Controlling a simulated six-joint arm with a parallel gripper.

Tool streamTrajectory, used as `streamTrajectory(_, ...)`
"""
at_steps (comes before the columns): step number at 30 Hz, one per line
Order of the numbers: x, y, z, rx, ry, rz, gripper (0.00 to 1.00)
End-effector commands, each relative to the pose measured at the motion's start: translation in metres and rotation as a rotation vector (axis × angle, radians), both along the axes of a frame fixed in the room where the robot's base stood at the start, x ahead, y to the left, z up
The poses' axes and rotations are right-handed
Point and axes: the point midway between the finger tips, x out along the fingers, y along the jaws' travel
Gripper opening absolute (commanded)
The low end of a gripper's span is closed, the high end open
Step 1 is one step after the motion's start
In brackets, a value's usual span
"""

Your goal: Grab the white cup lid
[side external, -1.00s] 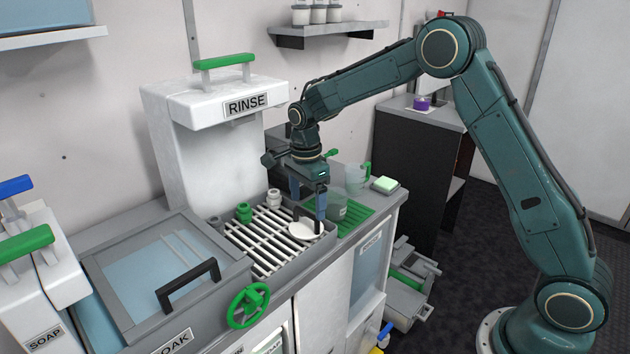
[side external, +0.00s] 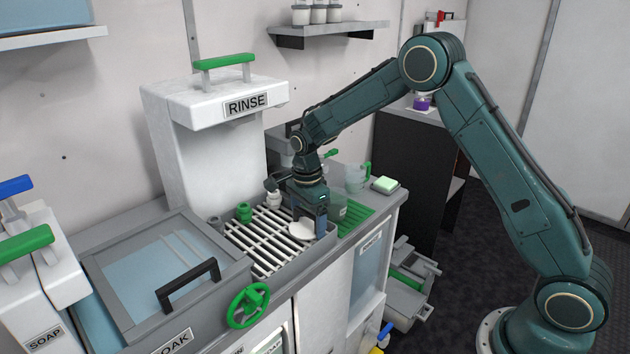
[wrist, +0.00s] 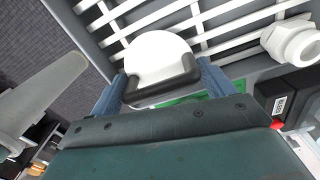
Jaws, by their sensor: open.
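The white cup lid (side external: 303,229) lies on the white-barred rack (side external: 262,245) in the sink below the RINSE unit. In the wrist view the lid (wrist: 158,55) is a round white disc with a dark grey handle-like edge (wrist: 160,87) on the side nearest me. My gripper (side external: 310,222) is low over the rack at the lid. In the wrist view its two blue fingers (wrist: 163,88) stand apart, one on each side of the dark edge. The gripper is open, and I cannot tell if either finger touches the lid.
A white fitting (wrist: 290,40) sits on the rack near the right finger. A green mat (side external: 358,220) lies to the right. A grey-framed SOAK lid (side external: 130,265) is at left.

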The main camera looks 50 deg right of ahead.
Motion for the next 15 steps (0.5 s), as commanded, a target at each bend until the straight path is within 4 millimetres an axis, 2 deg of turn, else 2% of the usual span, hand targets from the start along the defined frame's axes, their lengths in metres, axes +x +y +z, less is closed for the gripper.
streamTrajectory(12,0.0,0.0001,0.0003,0.0,0.0,0.0,0.81)
streamTrajectory(13,0.0,0.0001,0.0003,0.0,0.0,0.0,0.79)
streamTrajectory(15,0.0,0.0001,0.0004,0.0,0.0,0.0,0.66)
